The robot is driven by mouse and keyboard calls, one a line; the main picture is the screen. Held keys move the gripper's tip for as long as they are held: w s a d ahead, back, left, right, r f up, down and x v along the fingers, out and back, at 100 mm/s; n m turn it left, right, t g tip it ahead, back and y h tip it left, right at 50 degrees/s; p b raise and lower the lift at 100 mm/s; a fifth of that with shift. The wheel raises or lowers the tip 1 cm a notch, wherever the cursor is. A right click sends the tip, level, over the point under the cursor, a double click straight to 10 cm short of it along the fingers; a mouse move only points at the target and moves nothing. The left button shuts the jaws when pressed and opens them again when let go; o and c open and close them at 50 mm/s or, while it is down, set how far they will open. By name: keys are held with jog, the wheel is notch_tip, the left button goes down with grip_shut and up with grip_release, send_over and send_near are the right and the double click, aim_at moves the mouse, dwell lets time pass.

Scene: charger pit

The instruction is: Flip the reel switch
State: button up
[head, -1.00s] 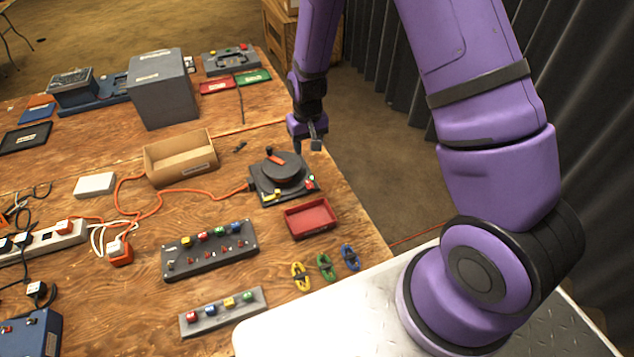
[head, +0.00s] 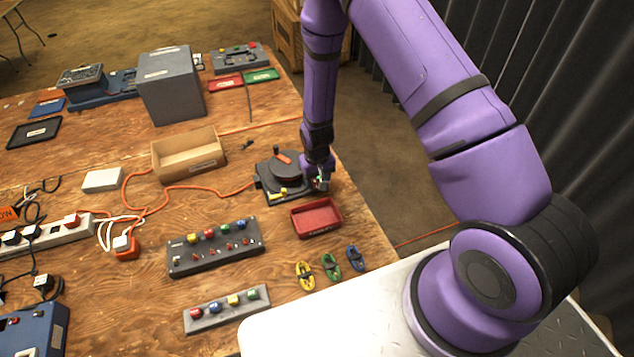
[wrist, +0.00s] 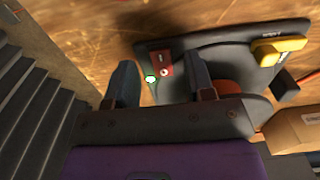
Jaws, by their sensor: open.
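The reel (head: 284,168) is a dark round drum on a flat dark base, with an orange handle on top and a yellow part at its front edge. The base also shows in the wrist view (wrist: 225,52). My gripper (head: 321,184) is over the reel's right front corner. In the wrist view my gripper (wrist: 163,77) is open, its two dark fingers apart. Between them shows a small red switch plate (wrist: 161,62) on the base's corner, with a pale, green-edged tip (wrist: 151,78) beside it. I cannot tell whether a finger touches it. In the head view my gripper hides this corner.
A red tray (head: 316,217) lies just in front of the reel. A cardboard box (head: 187,155) stands to its left, with an orange cord (head: 200,188) running to the reel. The table's right edge and floor are close to my gripper. Yellow, green and blue clips (head: 330,266) lie nearer.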

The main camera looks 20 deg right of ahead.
jog(key=shift+f, duration=0.8)
grip_shut()
jog(key=shift+w+r+g, duration=0.1)
jog(key=shift+w+g, duration=0.05)
jog(key=shift+g, duration=0.55)
jog(key=shift+w+r+g, duration=0.1)
jog(key=shift+w+g, duration=0.05)
jog(key=shift+g, duration=0.55)
grip_release()
jog(key=shift+a, duration=0.1)
